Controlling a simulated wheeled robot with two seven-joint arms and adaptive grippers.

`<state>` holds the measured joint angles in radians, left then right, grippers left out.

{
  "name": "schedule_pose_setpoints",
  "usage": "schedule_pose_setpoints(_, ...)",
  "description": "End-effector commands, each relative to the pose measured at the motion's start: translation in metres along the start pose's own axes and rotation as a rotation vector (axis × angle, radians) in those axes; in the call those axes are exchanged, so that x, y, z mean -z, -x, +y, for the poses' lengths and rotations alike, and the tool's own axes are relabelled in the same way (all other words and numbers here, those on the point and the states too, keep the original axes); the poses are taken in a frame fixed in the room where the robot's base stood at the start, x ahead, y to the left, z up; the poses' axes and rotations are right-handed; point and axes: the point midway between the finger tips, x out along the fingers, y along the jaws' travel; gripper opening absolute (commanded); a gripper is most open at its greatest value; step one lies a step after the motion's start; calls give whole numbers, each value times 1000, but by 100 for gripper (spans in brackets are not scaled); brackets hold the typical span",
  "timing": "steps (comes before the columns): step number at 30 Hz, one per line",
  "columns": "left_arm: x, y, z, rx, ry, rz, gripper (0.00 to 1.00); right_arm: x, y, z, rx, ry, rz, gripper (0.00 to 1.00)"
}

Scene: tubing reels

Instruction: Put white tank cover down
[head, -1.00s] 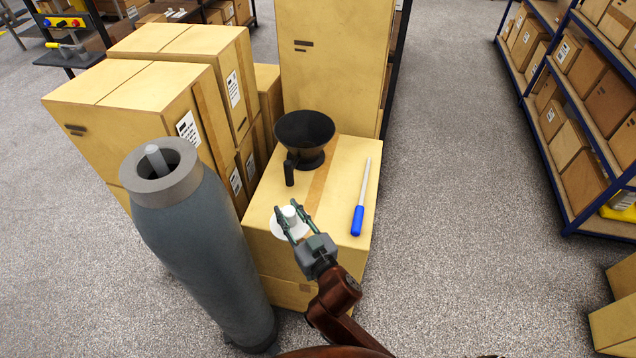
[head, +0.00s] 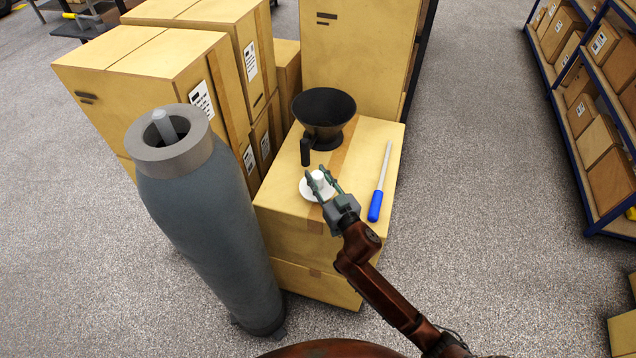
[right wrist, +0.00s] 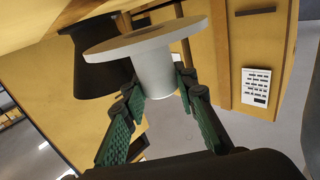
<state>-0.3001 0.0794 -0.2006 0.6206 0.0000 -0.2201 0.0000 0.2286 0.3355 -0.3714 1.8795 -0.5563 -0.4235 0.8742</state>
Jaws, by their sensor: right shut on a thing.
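The white tank cover (head: 308,193) is a round disc with a short round knob. It is at the top of the front cardboard box (head: 278,197), between the black funnel and the near edge. My right gripper (head: 316,170) is shut on the knob. In the right wrist view the cover (right wrist: 155,70) sits between the green fingers (right wrist: 160,83), disc facing away from the palm. Whether the disc touches the box top I cannot tell. The grey tank (head: 205,235) stands upright at left, its mouth uncovered with a rod inside. My left gripper is out of view.
A black funnel with a handle (head: 323,115) stands just behind the cover. A tool with a blue handle (head: 376,205) lies to its right. Taller boxes (head: 150,90) stand at back left and behind. A shelf (head: 590,120) is at the right, with open floor between.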

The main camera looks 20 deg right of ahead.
Motion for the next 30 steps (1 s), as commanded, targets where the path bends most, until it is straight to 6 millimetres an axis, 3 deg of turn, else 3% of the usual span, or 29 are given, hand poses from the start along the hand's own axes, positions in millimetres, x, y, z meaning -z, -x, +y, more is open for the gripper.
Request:
schedule_pose_setpoints(7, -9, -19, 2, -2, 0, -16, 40, -38, -4, 5, -1, 0, -6, 2)
schedule_pose_setpoints(19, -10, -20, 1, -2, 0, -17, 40, -41, -4, 4, 0, -1, -2, 2)
schedule_pose_setpoints(20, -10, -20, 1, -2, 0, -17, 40, -42, -4, 4, 0, -1, -2, 27)
schedule_pose_setpoints(27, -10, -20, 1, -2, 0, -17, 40, -40, -4, 4, 0, 0, -2, 44)
schedule_pose_setpoints(30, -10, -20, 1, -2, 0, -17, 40, -40, -4, 4, 0, 0, -2, 44)
